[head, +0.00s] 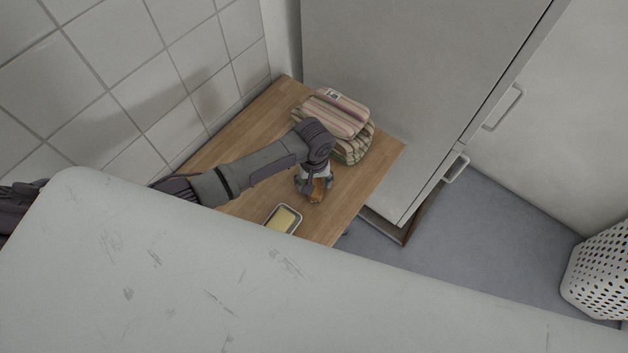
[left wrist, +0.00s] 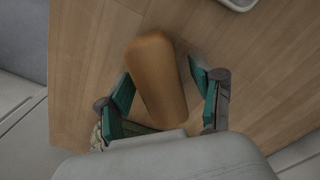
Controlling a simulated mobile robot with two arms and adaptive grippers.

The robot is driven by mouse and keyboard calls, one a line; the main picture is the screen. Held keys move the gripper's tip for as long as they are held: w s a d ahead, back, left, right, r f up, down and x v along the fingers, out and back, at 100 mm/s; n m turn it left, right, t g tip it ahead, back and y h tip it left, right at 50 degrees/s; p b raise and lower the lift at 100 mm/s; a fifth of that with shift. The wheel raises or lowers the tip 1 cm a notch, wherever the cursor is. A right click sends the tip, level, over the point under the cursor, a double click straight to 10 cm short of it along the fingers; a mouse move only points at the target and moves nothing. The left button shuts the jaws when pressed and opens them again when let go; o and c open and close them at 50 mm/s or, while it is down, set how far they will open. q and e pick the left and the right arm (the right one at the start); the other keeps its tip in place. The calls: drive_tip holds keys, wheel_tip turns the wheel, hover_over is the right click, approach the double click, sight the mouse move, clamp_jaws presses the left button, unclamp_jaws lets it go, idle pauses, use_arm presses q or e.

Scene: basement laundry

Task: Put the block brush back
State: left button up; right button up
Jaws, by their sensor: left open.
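The block brush (head: 317,188) shows as a brown, rounded wooden block on the wooden table (head: 240,150). In the left wrist view the brush (left wrist: 157,80) lies between my fingers, its bristles hidden. My left gripper (head: 314,186) points down over it with the jaws open. In the left wrist view the gripper's green-padded fingers (left wrist: 162,88) stand on both sides of the block, with table showing in gaps beside it. I cannot tell whether either finger touches it. My right gripper is not in view.
A small metal dish (head: 269,222) holding a yellow bar (head: 284,218) sits nearer on the table. Folded striped cloths (head: 340,115) are stacked just behind the gripper. A grey cabinet (head: 400,70) stands at the back; a pale surface (head: 200,270) covers the foreground. A perforated white basket (head: 600,275) stands right.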

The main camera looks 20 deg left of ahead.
sight(314, 181)
use_arm(q)
drive_tip(key=shift+r, duration=0.1)
wheel_tip(314, 181, up, 12)
idle(0.5)
drive_tip(key=shift+r, duration=0.1)
